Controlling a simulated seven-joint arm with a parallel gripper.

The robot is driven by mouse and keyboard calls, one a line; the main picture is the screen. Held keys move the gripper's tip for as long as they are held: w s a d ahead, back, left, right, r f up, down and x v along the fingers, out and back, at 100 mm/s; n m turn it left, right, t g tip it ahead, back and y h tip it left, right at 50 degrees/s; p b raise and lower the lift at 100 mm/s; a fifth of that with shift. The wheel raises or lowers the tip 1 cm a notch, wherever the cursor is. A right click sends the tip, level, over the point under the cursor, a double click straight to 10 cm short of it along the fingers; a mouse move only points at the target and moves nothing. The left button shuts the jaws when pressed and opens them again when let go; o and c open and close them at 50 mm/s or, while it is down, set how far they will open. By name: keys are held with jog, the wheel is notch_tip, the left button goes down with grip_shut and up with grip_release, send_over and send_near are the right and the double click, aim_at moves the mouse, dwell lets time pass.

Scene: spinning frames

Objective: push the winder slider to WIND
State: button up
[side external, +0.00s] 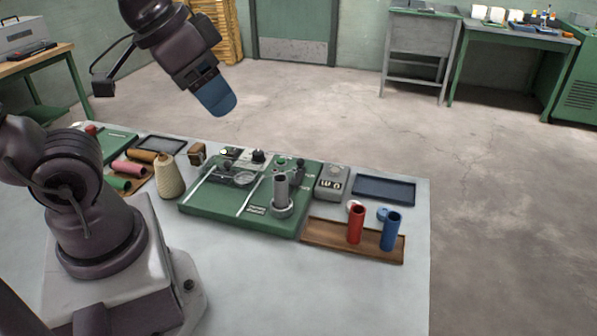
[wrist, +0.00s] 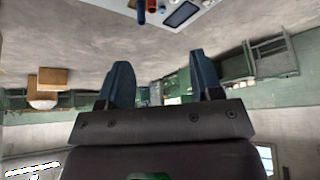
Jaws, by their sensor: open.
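The green winder machine (side external: 225,209) lies on the pale table in the side view. It carries two pale rails, an upright grey cylinder (side external: 282,190) on a round base, small knobs and a small lit lamp (side external: 224,152). I cannot tell which part is the winder slider, and no WIND label is readable. My gripper (side external: 217,108) is high above and behind the machine, tilted, touching nothing. In the wrist view my gripper (wrist: 160,68) has its two blue fingers apart with nothing between them.
A grey counter box (side external: 332,183) stands right of the machine. A wooden tray (side external: 325,236) holds a red tube (side external: 355,224) and a blue tube (side external: 390,231). A dark tray (side external: 384,190) lies behind.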

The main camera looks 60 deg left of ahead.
jog(key=shift+c, duration=0.8)
jog(key=shift+f, duration=0.2)
jog(key=shift+c, duration=0.2)
jog(key=g+y, duration=0.3)
jog(key=g, duration=0.3)
send_near(301, 159)
jog(key=x, duration=0.9)
jog(key=shift+f, duration=0.2)
